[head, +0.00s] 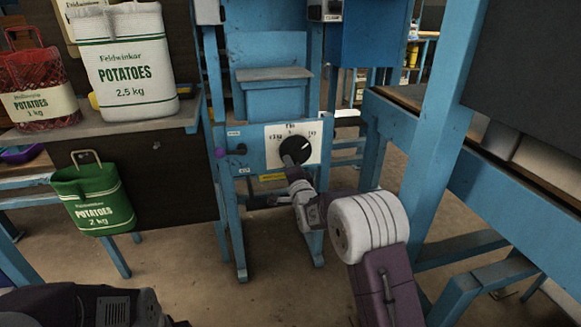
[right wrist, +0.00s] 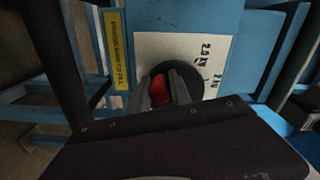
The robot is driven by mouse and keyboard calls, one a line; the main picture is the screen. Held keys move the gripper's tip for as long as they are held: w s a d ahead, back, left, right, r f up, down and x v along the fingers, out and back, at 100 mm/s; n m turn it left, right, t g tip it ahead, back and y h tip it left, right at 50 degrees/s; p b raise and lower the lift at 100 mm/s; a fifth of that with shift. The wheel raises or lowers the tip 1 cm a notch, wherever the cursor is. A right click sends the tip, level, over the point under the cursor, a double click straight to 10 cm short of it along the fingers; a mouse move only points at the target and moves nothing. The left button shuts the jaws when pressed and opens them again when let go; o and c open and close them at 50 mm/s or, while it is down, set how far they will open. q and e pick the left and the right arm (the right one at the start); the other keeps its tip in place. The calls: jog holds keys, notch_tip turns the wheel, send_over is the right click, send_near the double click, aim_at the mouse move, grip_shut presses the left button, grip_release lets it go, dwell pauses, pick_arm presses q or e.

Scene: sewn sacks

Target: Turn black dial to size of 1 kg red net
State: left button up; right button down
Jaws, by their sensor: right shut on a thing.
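The black dial (head: 297,150) sits on a white plate (head: 271,134) on the front of a blue machine. A pale pointer mark shows on the dial face, toward the upper right; its exact setting is hard to read. My right gripper (head: 289,161) is at the dial, shut on it. In the right wrist view its fingers (right wrist: 163,90) close around a red part in front of the dial (right wrist: 185,72). Labels reading 2.5 kg and 2 kg show there. The red net (head: 36,78), labelled Potatoes 1 kg, stands on the shelf at left. My left gripper is not in view.
A white 2.5 kg sack (head: 125,62) stands beside the net on the shelf (head: 100,127). A green 2 kg sack (head: 93,197) hangs below. A purple-ended lever (head: 222,152) is left of the dial. Blue frames (head: 440,150) stand at right.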

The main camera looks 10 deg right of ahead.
dwell(0.3)
jog(key=c, duration=1.2)
grip_release()
jog(key=shift+o, duration=0.2)
jog(key=shift+r, duration=0.1)
jog(key=s+b, duration=0.1)
jog(key=s, duration=0.8)
jog(key=shift+d+r, duration=0.1)
